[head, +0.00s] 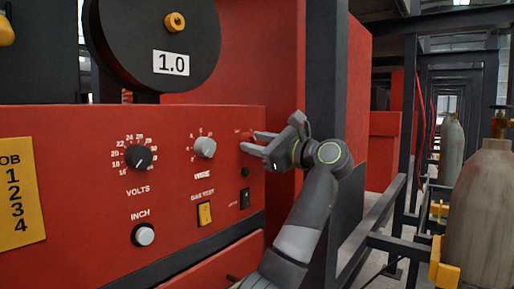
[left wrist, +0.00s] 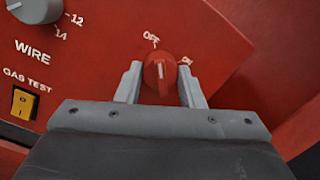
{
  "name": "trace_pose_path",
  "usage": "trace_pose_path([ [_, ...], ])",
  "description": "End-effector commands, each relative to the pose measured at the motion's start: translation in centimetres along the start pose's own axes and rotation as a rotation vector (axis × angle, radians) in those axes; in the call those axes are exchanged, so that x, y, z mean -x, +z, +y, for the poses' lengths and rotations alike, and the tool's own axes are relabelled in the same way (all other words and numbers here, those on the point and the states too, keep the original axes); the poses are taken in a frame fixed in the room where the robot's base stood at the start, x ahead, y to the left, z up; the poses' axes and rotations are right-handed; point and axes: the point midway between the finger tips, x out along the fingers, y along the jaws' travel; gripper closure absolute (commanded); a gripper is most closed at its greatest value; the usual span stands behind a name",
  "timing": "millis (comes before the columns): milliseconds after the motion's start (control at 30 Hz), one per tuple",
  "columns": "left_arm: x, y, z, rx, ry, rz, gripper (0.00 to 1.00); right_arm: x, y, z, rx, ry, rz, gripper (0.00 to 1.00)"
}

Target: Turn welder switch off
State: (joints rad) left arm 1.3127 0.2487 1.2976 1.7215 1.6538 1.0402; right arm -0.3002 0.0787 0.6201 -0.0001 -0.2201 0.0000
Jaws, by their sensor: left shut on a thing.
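The welder switch (left wrist: 160,71) is a round red knob with a pale line across it, on the red welder panel (head: 75,125). In the left wrist view, "OFF" is printed above it and "ON" at its upper right. The pale line runs roughly up and down in that view; I cannot tell for sure which label it marks. My left gripper (head: 254,143) is at the right side of the panel. Its two grey fingers (left wrist: 160,85) stand on either side of the knob, shut on it. In the head view the fingers partly hide the knob. My right gripper is not in view.
Left of the switch are a wire dial (head: 205,147), a volts dial (head: 138,157), an inch button (head: 144,235) and a yellow gas test rocker (head: 205,213). A dark post (head: 327,60) stands right behind my arm. Gas cylinders (head: 481,215) stand at the right.

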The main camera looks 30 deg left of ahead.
Motion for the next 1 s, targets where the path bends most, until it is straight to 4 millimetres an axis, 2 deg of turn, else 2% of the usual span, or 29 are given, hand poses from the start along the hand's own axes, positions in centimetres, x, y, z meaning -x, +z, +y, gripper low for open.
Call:
trace_pose_path([
  [300, 0.04, -0.12, 0.02, 0.103, 0.009, -0.004, 0.88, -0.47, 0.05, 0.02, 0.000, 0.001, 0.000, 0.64],
  [800, 0.04, -0.09, 0.00, 0.119, 0.011, -0.005, 0.88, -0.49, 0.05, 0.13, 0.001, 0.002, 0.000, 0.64],
  [833, 0.04, -0.09, 0.00, 0.119, 0.011, -0.005, 0.63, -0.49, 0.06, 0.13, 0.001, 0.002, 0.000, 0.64],
  [1000, 0.03, -0.07, 0.00, 0.119, 0.010, -0.005, 0.44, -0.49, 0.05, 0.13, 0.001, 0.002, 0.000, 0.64],
])
